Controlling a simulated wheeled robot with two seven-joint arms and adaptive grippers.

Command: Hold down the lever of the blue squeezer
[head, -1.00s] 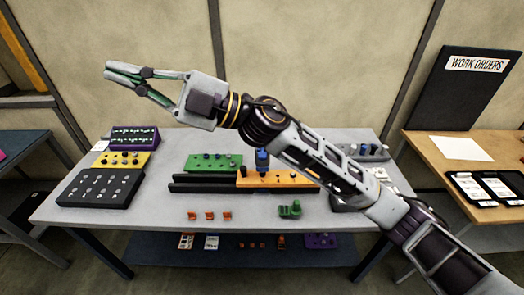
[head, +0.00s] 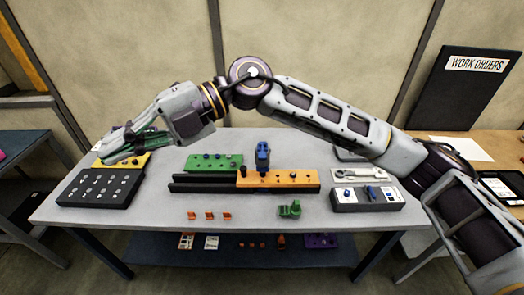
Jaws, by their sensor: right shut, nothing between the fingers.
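The blue squeezer (head: 263,154) stands upright at the back of the orange block, near the middle of the table. Its lever is too small to make out clearly. My right gripper (head: 106,152) is shut and empty, above the left part of the table, well to the left of the squeezer. My left gripper is not in view.
An orange block (head: 290,178) and a green block (head: 213,163) sit by a black rail (head: 202,187). A black tray (head: 100,188) lies at left. Several orange clips (head: 209,216) and a green clamp (head: 289,209) lie in front. A grey box (head: 365,203) stands at right.

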